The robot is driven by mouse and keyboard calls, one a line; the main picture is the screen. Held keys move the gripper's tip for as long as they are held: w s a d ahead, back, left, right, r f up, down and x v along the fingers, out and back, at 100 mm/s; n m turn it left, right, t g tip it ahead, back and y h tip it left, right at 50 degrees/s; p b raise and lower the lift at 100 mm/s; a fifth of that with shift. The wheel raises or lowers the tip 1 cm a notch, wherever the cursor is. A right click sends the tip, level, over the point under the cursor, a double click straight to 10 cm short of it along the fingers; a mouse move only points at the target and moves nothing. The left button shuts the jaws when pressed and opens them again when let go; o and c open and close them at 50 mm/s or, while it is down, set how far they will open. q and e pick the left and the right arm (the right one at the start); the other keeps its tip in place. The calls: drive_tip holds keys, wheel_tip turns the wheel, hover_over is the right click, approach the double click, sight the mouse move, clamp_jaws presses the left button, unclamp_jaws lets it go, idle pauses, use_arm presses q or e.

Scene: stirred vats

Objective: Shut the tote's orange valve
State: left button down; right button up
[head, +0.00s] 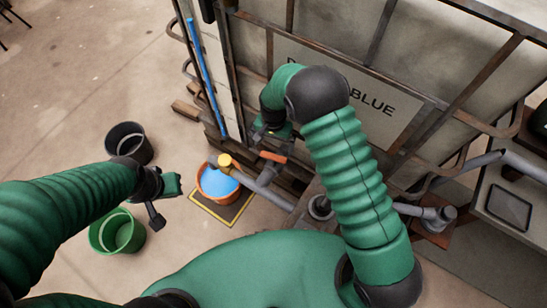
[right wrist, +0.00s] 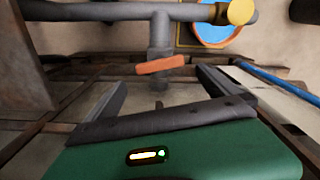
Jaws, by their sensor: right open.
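The tote (head: 440,60) is a large grey tank in a rusty metal frame, with a label partly reading "BLUE". Its orange valve handle (head: 273,157) sits on a grey outlet pipe (head: 262,188) at the tote's foot. In the right wrist view the handle (right wrist: 160,65) lies crosswise over the pipe stub, slightly tilted. My right gripper (head: 268,134) is just above the handle in the head view. In the right wrist view its open fingers (right wrist: 163,88) are either side of the handle's line, apart from it. My left gripper (head: 160,205) hangs at the left; its jaw gap is unclear.
An orange bucket (head: 207,192) of blue liquid stands under the pipe's yellow cap (head: 225,160). A black bucket (head: 130,140) and a green bucket (head: 105,236) stand left. A blue level tube (head: 205,80) runs up the tote's left side.

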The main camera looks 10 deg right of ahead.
sight(273, 156)
wheel_tip(273, 156, down, 10)
drive_tip(key=shift+b, duration=1.05)
drive_tip(key=shift+r, duration=0.1)
drive_tip(key=c, duration=1.1)
drive_tip(key=shift+r+m+p, duration=0.15)
drive_tip(key=shift+m+p, duration=0.45)
drive_tip(key=shift+m, duration=0.9)
drive_tip(key=o, duration=1.1)
